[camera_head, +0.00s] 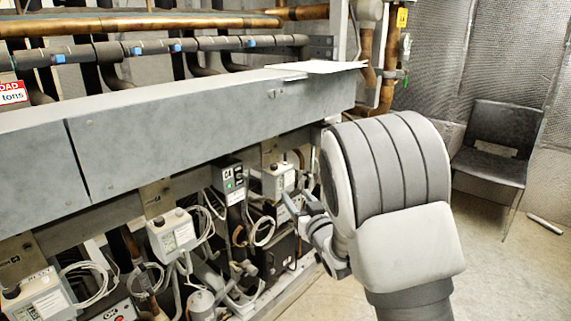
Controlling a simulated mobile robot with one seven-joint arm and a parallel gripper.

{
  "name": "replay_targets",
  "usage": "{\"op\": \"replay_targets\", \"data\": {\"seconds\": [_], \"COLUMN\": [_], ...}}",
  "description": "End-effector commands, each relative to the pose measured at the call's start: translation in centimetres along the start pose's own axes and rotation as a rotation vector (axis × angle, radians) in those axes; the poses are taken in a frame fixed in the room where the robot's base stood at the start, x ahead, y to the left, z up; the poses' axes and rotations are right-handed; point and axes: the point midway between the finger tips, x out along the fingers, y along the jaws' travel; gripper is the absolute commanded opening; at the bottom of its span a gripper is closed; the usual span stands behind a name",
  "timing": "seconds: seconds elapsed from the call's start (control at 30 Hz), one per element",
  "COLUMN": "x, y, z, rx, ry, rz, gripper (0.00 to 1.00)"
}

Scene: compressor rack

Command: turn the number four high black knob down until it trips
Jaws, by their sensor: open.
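Light grey pressure control boxes with black knobs on top hang along the rack. One box (172,232) is left of centre, with its black knob (158,221) showing. Another box (272,180) is farther right, close to my gripper, with a small dark knob (273,167) on top. A third box (38,298) is at the lower left. The numbers on their plates are too small to read, so I cannot tell which is number four. My gripper (292,203) is open, just right of and below the right-hand box. I see no contact; my arm hides what lies behind it.
A long grey beam (200,125) runs above the boxes. A small dark module (229,180) with a green light sits left of the right-hand box. A black chair (492,150) stands on open floor at right.

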Motion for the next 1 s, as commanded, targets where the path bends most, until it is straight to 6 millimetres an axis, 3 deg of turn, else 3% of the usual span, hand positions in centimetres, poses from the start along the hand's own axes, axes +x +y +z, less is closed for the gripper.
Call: {"op": "replay_targets", "data": {"seconds": [0.27, 1.0], "x": [2.5, 14.3], "y": [-0.2, -0.2], "z": [0.1, 0.1], "rx": [-0.003, -0.003], "ry": [0.008, 0.007], "rz": [-0.008, -0.006], "gripper": [0.6, 0.6]}}
